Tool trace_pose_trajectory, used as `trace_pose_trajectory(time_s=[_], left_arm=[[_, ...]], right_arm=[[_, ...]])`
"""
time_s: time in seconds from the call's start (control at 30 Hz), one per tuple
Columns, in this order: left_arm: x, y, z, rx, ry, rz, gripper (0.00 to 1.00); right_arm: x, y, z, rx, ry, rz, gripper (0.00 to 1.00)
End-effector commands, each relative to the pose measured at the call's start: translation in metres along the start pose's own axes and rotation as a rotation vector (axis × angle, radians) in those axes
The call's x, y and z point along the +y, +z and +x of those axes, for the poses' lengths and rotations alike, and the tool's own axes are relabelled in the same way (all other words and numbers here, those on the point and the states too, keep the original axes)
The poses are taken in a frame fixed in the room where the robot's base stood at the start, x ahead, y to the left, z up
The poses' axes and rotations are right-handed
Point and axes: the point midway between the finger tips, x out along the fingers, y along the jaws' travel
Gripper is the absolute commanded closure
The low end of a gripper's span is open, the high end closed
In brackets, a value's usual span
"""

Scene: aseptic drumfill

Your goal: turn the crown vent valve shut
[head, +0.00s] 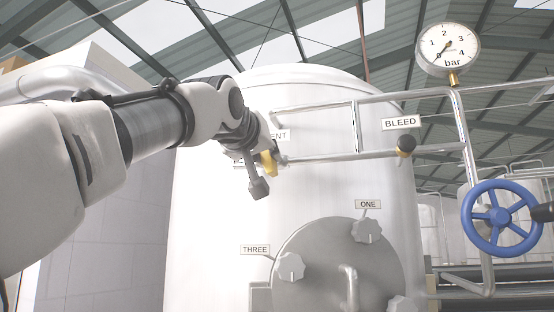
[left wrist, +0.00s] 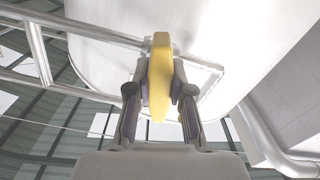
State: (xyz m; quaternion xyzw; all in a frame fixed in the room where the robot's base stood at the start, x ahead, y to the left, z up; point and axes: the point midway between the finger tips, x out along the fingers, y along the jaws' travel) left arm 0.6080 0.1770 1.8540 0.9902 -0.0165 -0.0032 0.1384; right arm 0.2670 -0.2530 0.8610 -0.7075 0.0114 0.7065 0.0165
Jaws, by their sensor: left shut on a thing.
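The crown vent valve has a yellow handle (head: 268,164) at the left end of the pipework on the tank's front, below a label partly hidden by my arm that reads "ENT" (head: 281,135). My left gripper (head: 262,172) is shut on the yellow handle. In the left wrist view the yellow handle (left wrist: 160,75) stands upright between the two fingers (left wrist: 160,97), which touch it on both sides. The valve body is mostly hidden behind the gripper. My right gripper is not clearly in view.
The white tank (head: 330,190) fills the middle. A bleed valve with a dark knob (head: 406,143) sits to the right below the "BLEED" label (head: 401,122). A pressure gauge (head: 448,49) reads near zero. A blue handwheel (head: 500,217) stands right, with an unclear dark part beside it.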

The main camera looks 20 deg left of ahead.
Motion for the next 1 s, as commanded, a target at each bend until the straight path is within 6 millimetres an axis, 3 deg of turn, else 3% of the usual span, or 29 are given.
trace_pose_trajectory(time_s=[0.3,0.57,0.6,0.67,1.0], left_arm=[[-0.0010,-0.0041,-0.0010,0.009,0.002,0.280,1.00],[-0.0008,-0.0050,-0.0015,0.011,0.002,0.296,1.00],[-0.0008,-0.0051,-0.0015,0.011,0.002,0.295,0.72],[-0.0008,-0.0048,-0.0015,0.011,0.002,0.295,0.54],[-0.0010,-0.0026,-0.0007,0.005,0.001,0.293,0.54]], right_arm=[[0.0000,-0.0002,-0.0007,0.000,0.000,0.000,0.60],[0.0000,-0.0002,-0.0008,0.000,0.000,0.000,0.60],[0.0000,-0.0001,-0.0008,0.000,0.000,0.000,0.60],[0.0000,-0.0002,-0.0008,0.000,0.000,0.000,0.60],[0.0000,-0.0001,-0.0005,0.000,0.000,0.000,0.60]])
